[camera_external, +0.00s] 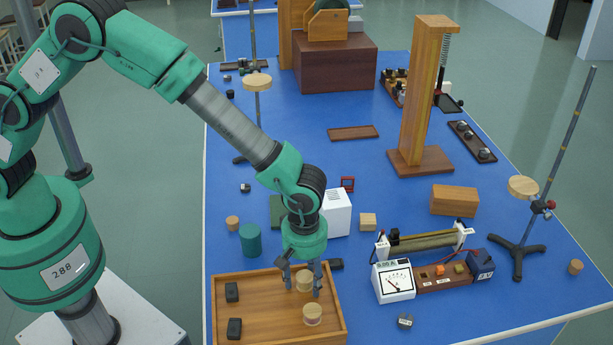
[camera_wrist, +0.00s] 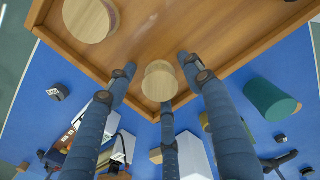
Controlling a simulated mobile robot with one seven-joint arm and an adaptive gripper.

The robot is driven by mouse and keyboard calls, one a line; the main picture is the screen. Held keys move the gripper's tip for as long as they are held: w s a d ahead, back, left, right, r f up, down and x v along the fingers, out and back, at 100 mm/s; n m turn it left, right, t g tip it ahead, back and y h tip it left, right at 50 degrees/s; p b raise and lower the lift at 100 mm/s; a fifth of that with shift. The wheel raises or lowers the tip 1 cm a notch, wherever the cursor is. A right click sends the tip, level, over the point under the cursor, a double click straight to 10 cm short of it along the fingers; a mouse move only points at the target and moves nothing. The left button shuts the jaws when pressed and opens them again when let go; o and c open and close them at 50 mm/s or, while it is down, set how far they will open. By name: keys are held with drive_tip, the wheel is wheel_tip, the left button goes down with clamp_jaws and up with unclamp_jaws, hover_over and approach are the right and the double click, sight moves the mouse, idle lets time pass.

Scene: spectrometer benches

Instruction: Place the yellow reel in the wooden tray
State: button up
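The wooden tray (camera_external: 258,326) lies at the near left of the blue bench; its corner fills the top of the wrist view (camera_wrist: 228,52). A pale yellow reel (camera_external: 304,281) appears to be inside the tray near its far right corner. It also shows in the wrist view (camera_wrist: 160,82). My gripper (camera_external: 302,289) points down with its fingers around this reel; in the wrist view (camera_wrist: 158,74) gaps show beside it, so the fingers look open. A second pale reel (camera_external: 313,315) stands closer to the near right side, also in the wrist view (camera_wrist: 88,18).
Two black blocks (camera_external: 232,292) (camera_external: 235,328) lie in the tray's left part. A teal cylinder (camera_external: 250,241) and a white box (camera_external: 337,212) stand behind the tray. A meter (camera_external: 393,282) stands to its right. The bench between tray and meter is mostly clear.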

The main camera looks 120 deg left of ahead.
sight(305, 276)
drive_tip(key=shift+r, duration=0.15)
wheel_tip(305, 276, up, 12)
drive_tip(key=p, duration=0.1)
drive_tip(key=shift+p, duration=0.4)
idle(0.3)
idle(0.5)
drive_tip(key=shift+r, duration=0.1)
